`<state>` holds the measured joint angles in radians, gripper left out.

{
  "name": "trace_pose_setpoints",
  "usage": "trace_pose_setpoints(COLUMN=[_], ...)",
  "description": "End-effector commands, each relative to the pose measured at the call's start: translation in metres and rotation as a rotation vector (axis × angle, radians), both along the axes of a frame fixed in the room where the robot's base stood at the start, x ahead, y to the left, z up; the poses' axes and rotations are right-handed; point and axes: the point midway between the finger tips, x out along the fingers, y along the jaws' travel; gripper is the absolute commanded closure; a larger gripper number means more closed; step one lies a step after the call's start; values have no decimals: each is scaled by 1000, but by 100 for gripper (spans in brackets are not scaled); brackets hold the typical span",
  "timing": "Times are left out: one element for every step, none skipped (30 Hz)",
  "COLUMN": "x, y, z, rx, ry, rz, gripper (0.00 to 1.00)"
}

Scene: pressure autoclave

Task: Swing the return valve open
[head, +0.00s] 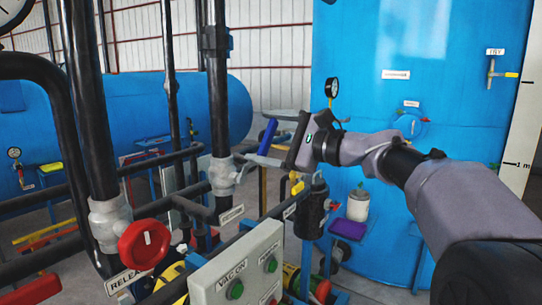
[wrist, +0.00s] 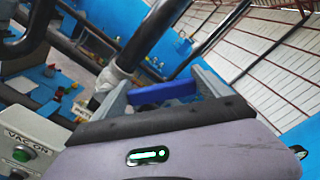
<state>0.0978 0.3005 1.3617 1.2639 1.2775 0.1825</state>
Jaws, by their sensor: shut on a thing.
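The return valve appears to be the pale grey valve body (head: 222,176) on the vertical black pipe in the head view; its label is too small to read surely. A blue handle (head: 268,134) stands tilted beside it, to its upper right. My gripper (head: 262,157) reaches in from the right and is shut on this blue handle. In the wrist view the blue handle (wrist: 165,92) lies between the two grey fingers of my gripper (wrist: 162,90), with the pale valve body (wrist: 112,80) just beyond.
A red round knob (head: 145,243) marked RELEASE stands on the near left pipe. A control box (head: 238,268) with green buttons sits below my arm. Black pipes crowd the left; a big blue tank (head: 385,65) stands behind. A yellow lever (head: 297,187) is just below my gripper.

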Motion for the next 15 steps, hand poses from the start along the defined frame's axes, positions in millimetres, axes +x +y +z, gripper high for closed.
trace_pose_setpoints(x=[-4,-6,-9,-11,-13,-16,-18,-20,-24,-26,-28,-30,-32,-34,-36], y=[2,4,6,7,9,11,12,13,15,17,18,20,21,23,24], z=[-2,-1,0,2,3,4,5,5,7,8,8,9,9,10,11], rx=[-26,-41,-61,-77,-93,-114,-129,-143,-161,-175,-189,-207,-220,-232,-246], ry=[-39,-62,-94,-118,-142,-172,-194,-216,-246,-267,-287,-312,-331,-350,-373], rz=[0,0,1,1,0,0,0,0,0,0,0,0,0,0,0], gripper=[86,86,86,86,86,86,86,86,86,86,86,86,86,86,86])
